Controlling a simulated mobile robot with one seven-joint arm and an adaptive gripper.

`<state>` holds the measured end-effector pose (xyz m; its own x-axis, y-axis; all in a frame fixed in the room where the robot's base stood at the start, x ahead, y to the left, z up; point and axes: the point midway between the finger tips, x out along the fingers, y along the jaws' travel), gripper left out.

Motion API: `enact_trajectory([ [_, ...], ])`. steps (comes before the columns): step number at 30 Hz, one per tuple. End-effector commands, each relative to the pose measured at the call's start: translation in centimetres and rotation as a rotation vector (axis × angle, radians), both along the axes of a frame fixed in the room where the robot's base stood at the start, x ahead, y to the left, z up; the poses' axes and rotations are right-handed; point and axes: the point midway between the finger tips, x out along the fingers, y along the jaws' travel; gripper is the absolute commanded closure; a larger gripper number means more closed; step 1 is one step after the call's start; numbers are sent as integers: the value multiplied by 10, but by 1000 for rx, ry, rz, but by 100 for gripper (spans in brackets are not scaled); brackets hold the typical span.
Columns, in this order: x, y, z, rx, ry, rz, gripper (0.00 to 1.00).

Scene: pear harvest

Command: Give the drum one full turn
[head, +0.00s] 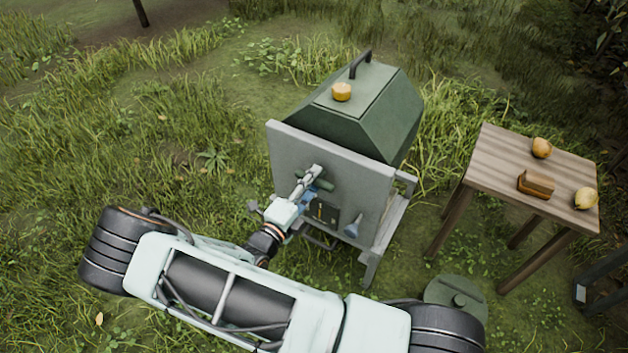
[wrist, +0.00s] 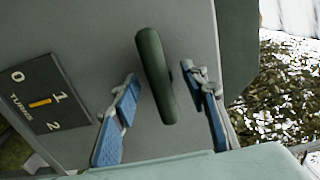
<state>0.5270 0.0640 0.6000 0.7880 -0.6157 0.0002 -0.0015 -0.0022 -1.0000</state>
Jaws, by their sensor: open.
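The dark green faceted drum (head: 395,125) sits behind a grey upright panel (head: 290,150), with a black handle (head: 360,63) and an orange-yellow fruit (head: 341,92) on top. A dark green crank grip (wrist: 156,75) sticks out from the panel. My gripper (head: 312,184) is at the panel; in the wrist view its two blue-padded fingers (wrist: 160,85) are open on either side of the grip, with gaps visible.
A grey-blue knob (head: 353,228) juts from the panel's lower right. A green round lid (head: 455,297) lies on the grass. Left is open grass.

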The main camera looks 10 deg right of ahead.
Motion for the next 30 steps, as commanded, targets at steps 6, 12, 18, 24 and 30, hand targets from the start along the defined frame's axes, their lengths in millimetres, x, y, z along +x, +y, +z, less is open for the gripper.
enact_trajectory([
  [6, -21, 17, 1, 1, 1, 2, 59],
  [12, -40, 32, 1, 1, 1, 3, 59],
  [18, -59, 47, 1, 1, 1, 2, 59],
  [24, -73, 58, 0, 1, 0, 2, 59],
  [30, -75, 59, 0, 0, 0, 1, 59],
])
